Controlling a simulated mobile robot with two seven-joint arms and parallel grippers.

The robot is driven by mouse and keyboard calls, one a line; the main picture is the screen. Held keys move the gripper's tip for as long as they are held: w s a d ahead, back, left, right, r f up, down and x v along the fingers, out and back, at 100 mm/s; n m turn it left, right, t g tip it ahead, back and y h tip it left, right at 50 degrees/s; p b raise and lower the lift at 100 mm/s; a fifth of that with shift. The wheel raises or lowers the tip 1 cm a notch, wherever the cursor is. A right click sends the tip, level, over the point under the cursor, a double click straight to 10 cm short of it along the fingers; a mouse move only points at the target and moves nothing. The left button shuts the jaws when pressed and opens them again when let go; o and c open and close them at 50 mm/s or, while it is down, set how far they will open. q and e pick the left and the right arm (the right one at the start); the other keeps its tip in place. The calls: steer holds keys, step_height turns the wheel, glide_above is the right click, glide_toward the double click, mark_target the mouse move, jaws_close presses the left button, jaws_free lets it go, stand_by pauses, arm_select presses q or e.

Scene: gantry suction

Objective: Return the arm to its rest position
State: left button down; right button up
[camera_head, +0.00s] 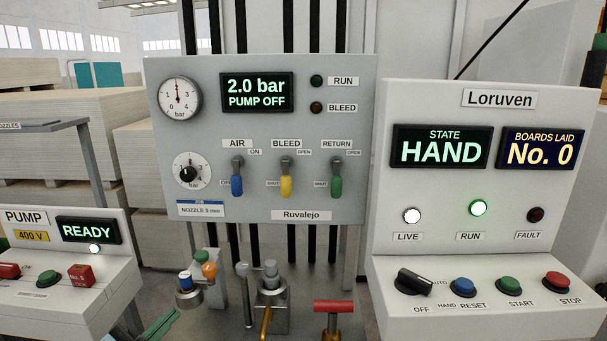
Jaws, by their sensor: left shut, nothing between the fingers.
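My left gripper (156,329) shows only in part at the bottom edge, left of centre, as a green finger-like piece. It is shut and empty, low in front of the fittings below the grey Ruvalejo panel (345,120). Most of it and its arm lie outside the picture. My right gripper is not in view. The Ruvalejo display (257,92) reads 2.0 bar, PUMP OFF. The blue AIR lever (237,185), yellow BLEED lever (286,185) and green RETURN lever (336,185) all hang down.
The Loruven console (540,130) at the right reads HAND and No. 0. A pump box (40,290) at the lower left reads READY. Several fittings, including a red T-handle (334,306), stand up at the bottom centre. Stacked boards (45,110) lie behind.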

arm_select(q)
steer(key=s+d+f+n+g+y, duration=0.1)
steer(key=s+f+n+y, duration=0.1)
steer(key=s+f+n, duration=0.3)
steer(key=s+d+f+g+y, duration=0.1)
steer(key=s+d+f+y, duration=0.15)
steer(key=f, duration=0.55)
steer(key=s+f+n+g+y, duration=0.1)
steer(key=s+f+n+g, duration=0.1)
steer(key=s+f, duration=0.3)
steer(key=s+d+f+n+g+y+p, duration=0.1)
steer(key=s+f, duration=0.5)
steer(key=s, duration=0.7)
steer(key=s+d+f+n+g+y, duration=0.1)
steer(key=s+f+n+g, duration=0.2)
steer(key=s, duration=0.6)
step_height(320, 180, down, 3)
steer(key=shift+s+r+n+g+y+p, duration=0.15)
steer(key=shift+n+g+y+p, duration=0.2)
steer(key=shift+n+g+p, duration=0.05)
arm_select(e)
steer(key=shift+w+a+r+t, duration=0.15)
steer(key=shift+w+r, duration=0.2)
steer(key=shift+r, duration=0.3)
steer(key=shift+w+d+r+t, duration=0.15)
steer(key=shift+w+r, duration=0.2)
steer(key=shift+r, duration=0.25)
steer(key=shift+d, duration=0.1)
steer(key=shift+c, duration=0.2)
